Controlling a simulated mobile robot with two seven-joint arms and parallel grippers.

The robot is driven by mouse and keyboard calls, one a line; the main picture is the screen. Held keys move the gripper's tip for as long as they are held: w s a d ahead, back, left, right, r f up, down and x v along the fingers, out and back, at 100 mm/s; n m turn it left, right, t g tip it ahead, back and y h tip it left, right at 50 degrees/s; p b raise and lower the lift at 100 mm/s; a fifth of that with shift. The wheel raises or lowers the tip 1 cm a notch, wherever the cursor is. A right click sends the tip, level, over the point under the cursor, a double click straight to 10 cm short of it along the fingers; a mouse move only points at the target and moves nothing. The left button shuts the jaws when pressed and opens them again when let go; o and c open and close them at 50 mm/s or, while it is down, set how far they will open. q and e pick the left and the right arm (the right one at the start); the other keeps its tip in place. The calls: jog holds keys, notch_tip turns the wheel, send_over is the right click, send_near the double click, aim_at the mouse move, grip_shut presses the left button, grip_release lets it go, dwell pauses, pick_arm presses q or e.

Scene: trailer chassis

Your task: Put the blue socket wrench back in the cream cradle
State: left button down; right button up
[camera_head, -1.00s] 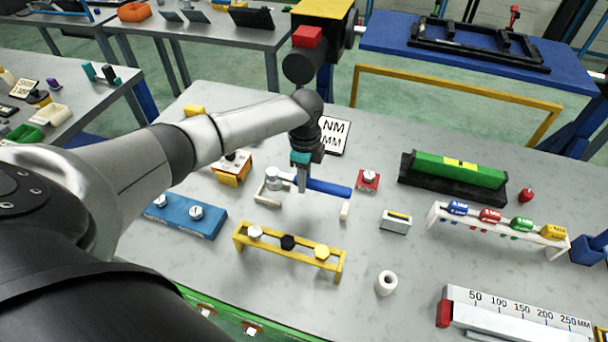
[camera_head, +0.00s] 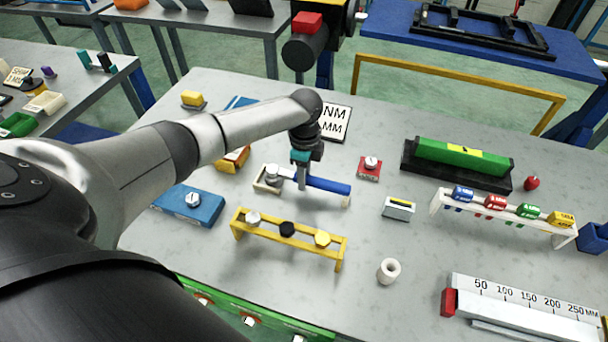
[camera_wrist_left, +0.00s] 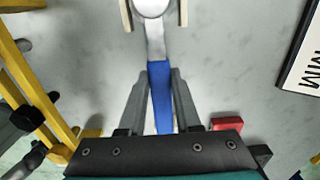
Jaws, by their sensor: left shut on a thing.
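The socket wrench, with a blue handle (camera_head: 330,186) and a silver head (camera_head: 273,171), lies roughly level across the cream cradle. The cradle's forked left end (camera_head: 262,185) shows around and below the head, and its right post (camera_head: 346,202) is just under the handle's far end. My left gripper (camera_head: 302,183) is shut on the wrench near where shaft meets handle. In the left wrist view the blue handle (camera_wrist_left: 160,92) is between my fingers, and the head sits between two cream prongs (camera_wrist_left: 183,13). Whether the wrench touches the cradle is unclear. My right gripper is not in view.
A yellow rack (camera_head: 290,238) with several knobs stands in front of the cradle. A blue block (camera_head: 190,205) is to the left. A red block (camera_head: 369,168) and a small white box (camera_head: 398,209) are to the right. A sign (camera_head: 334,123) is behind.

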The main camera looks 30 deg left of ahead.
pick_arm(q)
jog(key=shift+r+p, duration=0.1)
jog(key=shift+p, duration=0.35)
dwell(0.7)
jog(key=c, duration=0.5)
grip_release()
jog(key=o, duration=0.5)
jog(key=shift+c, duration=0.2)
jog(key=shift+r+p, duration=4)
jog(key=shift+p, duration=0.15)
